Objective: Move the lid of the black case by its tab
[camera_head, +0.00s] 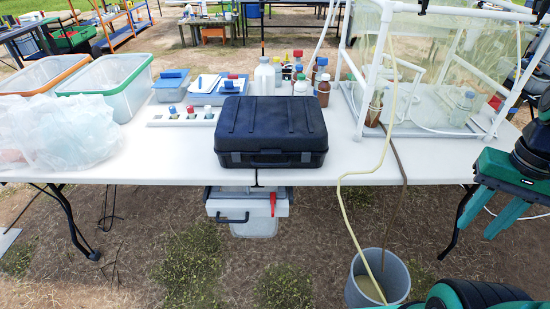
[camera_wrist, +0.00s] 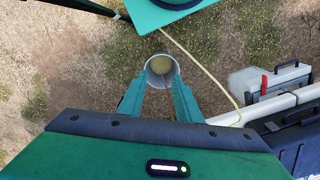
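The black case (camera_head: 270,125) lies shut on the white table (camera_head: 400,160), near the middle of its front edge. Its ribbed lid (camera_head: 272,115) is down, and a handle or tab (camera_head: 270,158) shows on the front face; I cannot tell which. My gripper (camera_head: 489,222) is at the right, in front of the table and well apart from the case. Its two green fingers are spread with nothing between them. In the wrist view the fingers (camera_wrist: 158,100) point down towards the ground, and part of the case (camera_wrist: 298,145) shows at the lower right.
A grey bucket (camera_head: 378,280) with a yellowish hose (camera_head: 342,205) stands on the ground between my arm and the case. A clear-walled frame (camera_head: 440,128) stands on the table's right side. Bottles (camera_head: 264,78) stand behind the case. A white box (camera_head: 250,207) hangs or stands below the table edge.

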